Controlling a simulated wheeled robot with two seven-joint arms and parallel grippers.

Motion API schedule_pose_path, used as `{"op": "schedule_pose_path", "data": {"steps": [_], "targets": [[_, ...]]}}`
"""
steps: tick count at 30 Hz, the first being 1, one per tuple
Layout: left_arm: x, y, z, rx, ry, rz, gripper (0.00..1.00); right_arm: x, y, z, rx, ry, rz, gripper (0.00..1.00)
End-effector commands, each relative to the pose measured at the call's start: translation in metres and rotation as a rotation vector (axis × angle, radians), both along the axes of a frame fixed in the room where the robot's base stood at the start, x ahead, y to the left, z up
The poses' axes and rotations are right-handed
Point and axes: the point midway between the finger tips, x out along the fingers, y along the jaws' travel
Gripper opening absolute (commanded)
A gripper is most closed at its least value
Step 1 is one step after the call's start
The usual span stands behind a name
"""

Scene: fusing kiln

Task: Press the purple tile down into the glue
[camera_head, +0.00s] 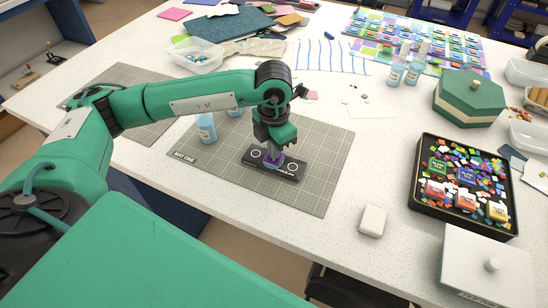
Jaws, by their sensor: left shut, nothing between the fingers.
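My left gripper (271,151) is shut and points down over the black block (288,172) with white rings on the mat. The purple tile (276,161) shows just under the fingertips, on the middle of the black block between the two rings. The fingertips look to be touching the tile or very close above it, and they hide part of it. The glue cannot be made out under the tile. My right gripper is not in view.
The grey grid mat (318,190) lies under the block. A small bottle (206,128) stands left of my gripper. A white block (372,221), a black tray (417,190) of coloured tiles and a green hexagonal box (468,103) are on the right.

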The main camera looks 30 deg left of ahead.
Motion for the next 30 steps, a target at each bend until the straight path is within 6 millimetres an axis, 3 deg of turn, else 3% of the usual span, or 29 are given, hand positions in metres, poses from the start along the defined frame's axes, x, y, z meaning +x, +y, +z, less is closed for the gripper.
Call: {"op": "schedule_pose_path", "data": {"steps": [16,30], "targets": [[-0.001,0.0,0.0,0.001,0.004,-0.001,0.0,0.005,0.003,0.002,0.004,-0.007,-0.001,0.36],[0.0,0.0,0.037,0.0,0.001,0.0,0.0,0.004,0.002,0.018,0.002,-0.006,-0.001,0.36]]}}
